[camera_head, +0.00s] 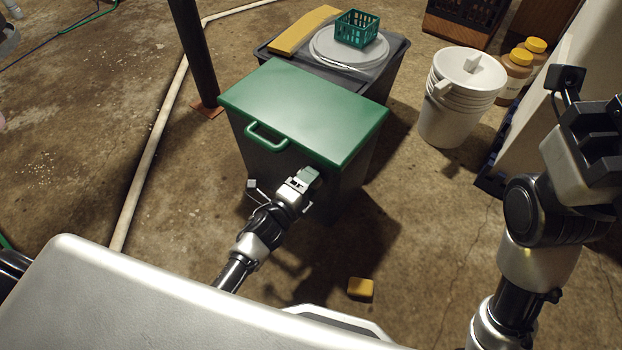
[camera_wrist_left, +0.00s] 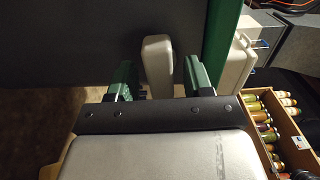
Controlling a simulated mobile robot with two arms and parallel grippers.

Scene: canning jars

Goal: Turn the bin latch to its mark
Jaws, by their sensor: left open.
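The bin (camera_head: 255,140) is dark grey with a green lid (camera_head: 305,110) and a green handle on its front. In the left wrist view its dark wall (camera_wrist_left: 70,40) fills the upper left, with the green lid edge (camera_wrist_left: 222,40) to the right. The latch (camera_wrist_left: 157,62) is a pale rounded bar on that wall. My left gripper (camera_head: 305,177) is at the bin's front, below the lid. In the wrist view its green fingers (camera_wrist_left: 160,80) are open, one on each side of the latch, with gaps visible. The mark is not visible. My right gripper (camera_head: 590,125) is at the far right, fingers unclear.
Behind the bin, a grey tote (camera_head: 395,62) bears a teal basket (camera_head: 357,28) and a yellow board (camera_head: 303,30). White buckets (camera_head: 455,110) and yellow-lidded jars (camera_head: 515,70) stand right. A yellow block (camera_head: 360,288) lies on the floor. A post (camera_head: 193,50) stands left.

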